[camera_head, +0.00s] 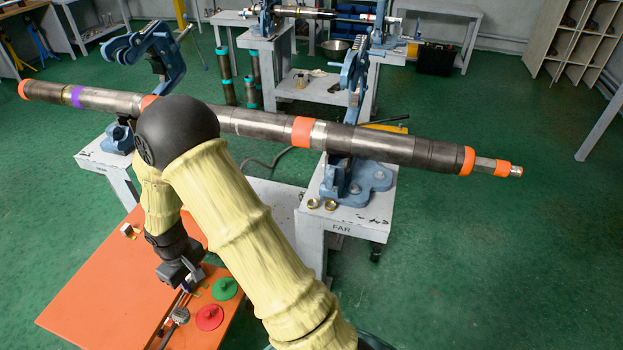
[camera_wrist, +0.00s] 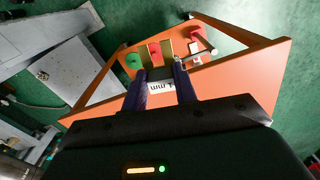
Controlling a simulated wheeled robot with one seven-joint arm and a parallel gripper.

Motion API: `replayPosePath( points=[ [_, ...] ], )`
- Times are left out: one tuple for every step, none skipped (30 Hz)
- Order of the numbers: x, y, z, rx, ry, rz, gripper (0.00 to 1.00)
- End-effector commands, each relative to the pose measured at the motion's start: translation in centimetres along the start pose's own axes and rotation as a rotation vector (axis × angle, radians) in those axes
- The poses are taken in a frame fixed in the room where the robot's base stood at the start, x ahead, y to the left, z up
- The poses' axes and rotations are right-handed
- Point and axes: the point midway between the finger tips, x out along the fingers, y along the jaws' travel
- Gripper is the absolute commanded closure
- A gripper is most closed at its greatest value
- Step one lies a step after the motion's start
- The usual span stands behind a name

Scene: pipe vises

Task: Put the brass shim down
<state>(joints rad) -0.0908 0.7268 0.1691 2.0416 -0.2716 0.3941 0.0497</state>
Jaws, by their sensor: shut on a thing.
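My gripper (camera_head: 184,286) is low over the orange table at lower left in the head view. In the wrist view its two dark fingers (camera_wrist: 162,72) are closed around a small piece with a white label reading "1 mm". I take this piece to be the brass shim (camera_wrist: 159,87); its brass colour is hard to make out between the fingers. A brass-coloured strip (camera_wrist: 167,48) shows just beyond the fingertips, and I cannot tell whether it belongs to the held piece. Whether the held piece touches the table is unclear.
The orange table (camera_head: 95,290) holds a green disc (camera_head: 225,288), a red disc (camera_head: 209,317) and a small block (camera_head: 128,230). A long pipe (camera_head: 390,146) rests across the stands above. Brass caps (camera_head: 313,203) sit on the stand marked FAR. The table's left part is mostly clear.

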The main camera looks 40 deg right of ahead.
Motion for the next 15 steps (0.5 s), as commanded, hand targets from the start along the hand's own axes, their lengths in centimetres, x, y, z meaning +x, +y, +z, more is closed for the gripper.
replayPosePath(
  points=[
    [0.8, 0.7, 0.2, 0.030, -0.003, -0.001, 0.94],
    [1.1, 1.1, 0.2, 0.047, -0.003, -0.002, 0.94],
    [1.7, 1.6, 0.3, 0.069, -0.003, -0.002, 0.94],
    [2.0, 1.9, 0.4, 0.086, -0.003, -0.002, 0.94],
    [2.5, 2.4, 0.5, 0.104, -0.003, -0.002, 0.94],
    [3.0, 2.8, 0.6, 0.127, -0.003, -0.002, 0.94],
    [3.4, 3.2, 0.7, 0.144, -0.003, -0.002, 0.94],
    [3.8, 3.6, 0.8, 0.162, -0.003, -0.002, 0.94],
    [4.4, 4.1, 1.0, 0.187, -0.002, -0.002, 0.94],
    [4.8, 4.5, 1.1, 0.206, -0.002, -0.001, 0.94],
    [5.3, 5.0, 1.3, 0.225, -0.003, -0.001, 0.94],
    [5.9, 5.6, 1.5, 0.253, -0.002, 0.000, 0.94],
    [6.3, 6.0, 1.7, 0.272, -0.002, 0.001, 0.94],
    [6.9, 6.5, 1.9, 0.293, -0.003, 0.001, 0.94],
    [7.4, 7.1, 2.1, 0.319, -0.001, 0.002, 0.94]
  ],
)
